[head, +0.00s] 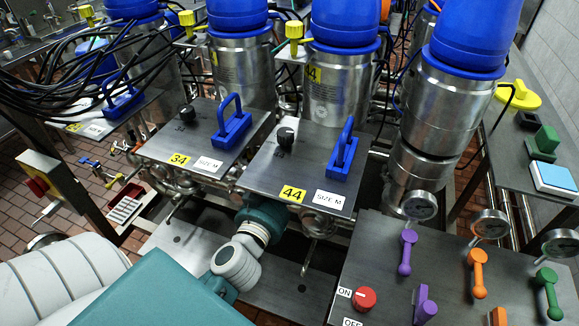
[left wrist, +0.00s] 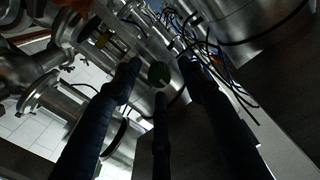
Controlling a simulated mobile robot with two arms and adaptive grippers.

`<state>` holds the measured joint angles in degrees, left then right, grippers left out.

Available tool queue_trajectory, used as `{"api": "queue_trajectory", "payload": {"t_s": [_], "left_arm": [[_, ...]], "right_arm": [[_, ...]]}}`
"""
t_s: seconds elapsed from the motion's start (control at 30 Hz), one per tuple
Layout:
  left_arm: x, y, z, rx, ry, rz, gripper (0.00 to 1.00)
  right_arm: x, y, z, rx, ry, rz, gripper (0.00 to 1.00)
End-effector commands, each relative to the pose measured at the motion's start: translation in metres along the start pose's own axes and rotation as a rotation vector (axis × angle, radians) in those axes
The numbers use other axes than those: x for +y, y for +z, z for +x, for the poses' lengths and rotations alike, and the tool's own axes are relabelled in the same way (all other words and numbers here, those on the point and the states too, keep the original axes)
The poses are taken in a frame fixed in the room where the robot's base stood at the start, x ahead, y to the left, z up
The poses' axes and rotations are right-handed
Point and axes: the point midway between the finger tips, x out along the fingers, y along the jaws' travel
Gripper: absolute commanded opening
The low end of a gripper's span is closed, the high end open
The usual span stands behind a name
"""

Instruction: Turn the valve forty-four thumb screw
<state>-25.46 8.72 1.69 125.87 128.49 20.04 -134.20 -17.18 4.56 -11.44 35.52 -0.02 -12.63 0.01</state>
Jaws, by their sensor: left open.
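The valve forty-four station is a steel plate (head: 310,165) with a yellow label "44" (head: 292,194), a "SIZE M" label, a black knob (head: 285,137) and a blue handle (head: 343,152). My left arm reaches in from the lower left, and its wrist goes under the front edge of this plate, so the gripper is hidden in the head view. In the left wrist view my left gripper (left wrist: 160,78) is open, its dark fingers spread among steel pipes and fittings. A dark green round piece shows at the middle finger's tip. I cannot clearly make out the thumb screw. My right gripper is not in view.
A similar plate marked "34" (head: 179,160) is to the left. Blue-topped steel cylinders (head: 337,85) stand behind. A panel (head: 390,250) with a red knob (head: 364,298), coloured levers and gauges is at the lower right. Black cables hang at the upper left.

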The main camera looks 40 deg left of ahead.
Motion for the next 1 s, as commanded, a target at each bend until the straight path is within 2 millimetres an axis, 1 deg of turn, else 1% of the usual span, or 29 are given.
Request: {"api": "queue_trajectory", "payload": {"t_s": [0.2, 0.23, 0.43, 0.77, 1.0], "left_arm": [[0.000, 0.000, 0.001, 0.000, 0.000, 0.000, 0.42], [0.000, 0.000, 0.001, 0.000, 0.000, 0.000, 0.40], [0.000, 0.000, 0.000, 0.000, 0.000, 0.000, 0.00], [0.000, -0.002, 0.001, 0.002, 0.001, -0.027, 0.00], [-0.001, -0.005, 0.000, 0.004, 0.003, -0.149, 0.00]], "right_arm": [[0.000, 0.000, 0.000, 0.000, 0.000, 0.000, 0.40], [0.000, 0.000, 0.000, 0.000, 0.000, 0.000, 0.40], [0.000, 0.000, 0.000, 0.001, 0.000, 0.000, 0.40], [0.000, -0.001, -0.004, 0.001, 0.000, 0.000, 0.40], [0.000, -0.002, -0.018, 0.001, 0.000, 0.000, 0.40]]}}
